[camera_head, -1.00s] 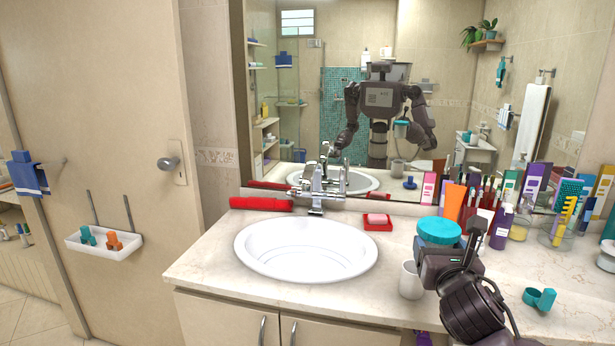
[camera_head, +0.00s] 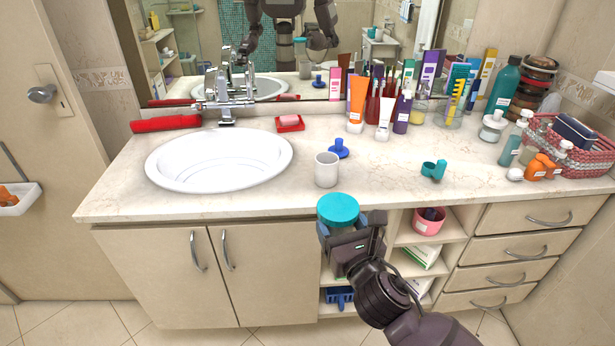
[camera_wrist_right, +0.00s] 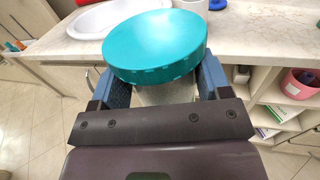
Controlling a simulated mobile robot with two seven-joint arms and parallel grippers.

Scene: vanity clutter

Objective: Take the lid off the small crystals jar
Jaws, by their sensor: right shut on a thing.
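A jar with a wide round teal lid (camera_head: 338,210) is held in my right gripper (camera_head: 345,240) in front of the counter's front edge. The lid is on top of the jar and also shows large in the right wrist view (camera_wrist_right: 156,45). Under it, a pale jar body (camera_wrist_right: 165,93) shows between the two blue fingers, which are shut on it. Most of the body is hidden, and no label on it can be read. My left gripper is not directly in view.
A white cup (camera_head: 326,170) and a blue knobbed piece (camera_head: 339,149) stand on the counter (camera_head: 385,180) behind the held jar. A teal piece (camera_head: 434,170) lies to the right. Tubes, bottles and a pink basket (camera_head: 590,160) line the back right. The sink (camera_head: 218,160) is left.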

